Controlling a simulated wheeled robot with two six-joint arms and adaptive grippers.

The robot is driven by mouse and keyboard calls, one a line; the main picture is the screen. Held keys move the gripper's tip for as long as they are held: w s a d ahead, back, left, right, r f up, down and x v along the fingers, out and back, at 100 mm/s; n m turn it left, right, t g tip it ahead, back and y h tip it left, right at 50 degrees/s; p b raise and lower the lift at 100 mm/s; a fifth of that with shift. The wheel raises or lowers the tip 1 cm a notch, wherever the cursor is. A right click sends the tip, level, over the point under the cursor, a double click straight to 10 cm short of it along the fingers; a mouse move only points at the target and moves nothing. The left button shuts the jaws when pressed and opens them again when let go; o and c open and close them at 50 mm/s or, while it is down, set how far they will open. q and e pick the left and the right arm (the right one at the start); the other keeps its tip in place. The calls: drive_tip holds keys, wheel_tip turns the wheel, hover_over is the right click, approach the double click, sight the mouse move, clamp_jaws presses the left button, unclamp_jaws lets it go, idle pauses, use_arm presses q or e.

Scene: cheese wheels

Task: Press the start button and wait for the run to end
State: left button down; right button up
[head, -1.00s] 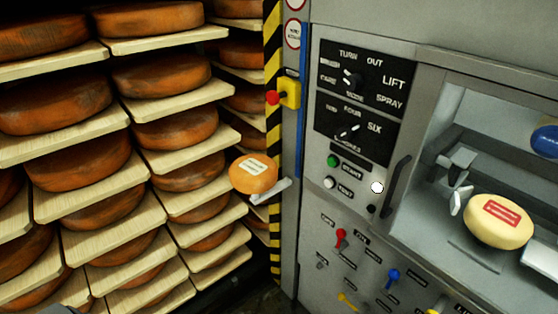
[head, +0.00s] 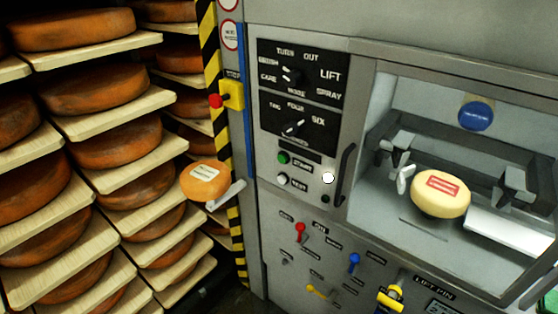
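The green start button (head: 283,158) sits on the grey machine's front panel, with a START label to its right. Nothing covers it, and I cannot tell whether it is pressed in. A white button (head: 282,180) is just below it. A round white lamp or button (head: 328,178) shows to the right. In the open chamber, a pale cheese wheel (head: 440,193) with a red label lies between dark metal jaws of the machine. A blue disc (head: 475,115) is behind and above it. Neither of my grippers is in view.
Two selector dials (head: 293,75) sit above the buttons, with coloured levers (head: 300,230) below. A dark handle (head: 345,172) stands beside the chamber. A red stop button (head: 215,101) is on a yellow box. An orange cheese (head: 204,180) sits on a bracket. Cheese shelves (head: 110,123) fill the left.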

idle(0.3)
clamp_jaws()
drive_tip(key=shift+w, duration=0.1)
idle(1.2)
